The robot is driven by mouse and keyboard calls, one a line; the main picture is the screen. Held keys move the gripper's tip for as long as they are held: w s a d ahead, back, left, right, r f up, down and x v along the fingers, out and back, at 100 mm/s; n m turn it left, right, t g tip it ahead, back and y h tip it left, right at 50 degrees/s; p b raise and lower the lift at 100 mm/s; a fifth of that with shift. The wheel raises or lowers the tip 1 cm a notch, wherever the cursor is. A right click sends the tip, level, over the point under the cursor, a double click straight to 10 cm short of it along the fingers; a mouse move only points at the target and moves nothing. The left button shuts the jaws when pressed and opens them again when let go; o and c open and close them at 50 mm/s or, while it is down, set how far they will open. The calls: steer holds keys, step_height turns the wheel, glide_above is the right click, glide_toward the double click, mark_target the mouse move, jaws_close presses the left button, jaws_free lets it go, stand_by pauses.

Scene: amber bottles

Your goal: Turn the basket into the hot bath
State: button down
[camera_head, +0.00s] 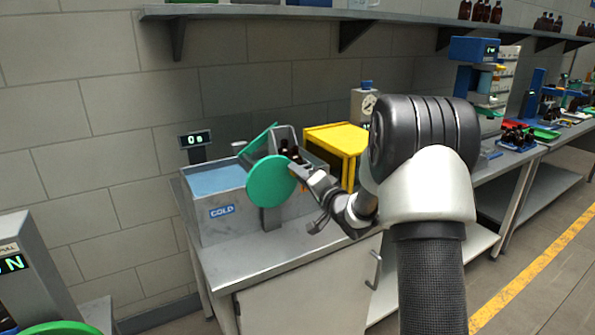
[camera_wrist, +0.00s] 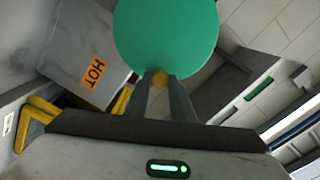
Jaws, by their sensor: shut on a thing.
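The cold bath (camera_head: 222,226), a grey tank marked COLD with blue water, stands on the bench in the head view. A round green disc (camera_head: 268,184) faces me at its right end; it also fills the top of the wrist view (camera_wrist: 167,32). Brown bottles (camera_head: 289,149) show above the disc beside grey plates, seemingly in the basket, which is mostly hidden.
A yellow stand (camera_head: 345,139) is close behind my gripper. A timer display (camera_head: 195,139) reads 0 s at the back left. A shelf (camera_head: 300,13) runs above along the wall. Bare bench top (camera_head: 240,268) lies in front of the bath.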

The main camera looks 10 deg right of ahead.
steer(key=shift+w+d+f+m+p, duration=0.15)
steer(key=shift+f+m+p, duration=0.2)
steer(key=shift+f+m, duration=0.55)
steer(key=shift+s+d+f+m+p, duration=0.15)
steer(key=shift+f+m+p, duration=0.25)
steer(key=shift+m, duration=0.9)
steer(key=shift+w+d+f+m+p, duration=0.15)
steer(key=shift+f+m+p, duration=0.1)
steer(key=shift+f+m, duration=0.65)
steer(key=shift+m, duration=0.4)
steer(key=c, duration=1.6)
jaws_free()
steer(key=shift+o, duration=0.2)
steer(key=shift+r, duration=0.15)
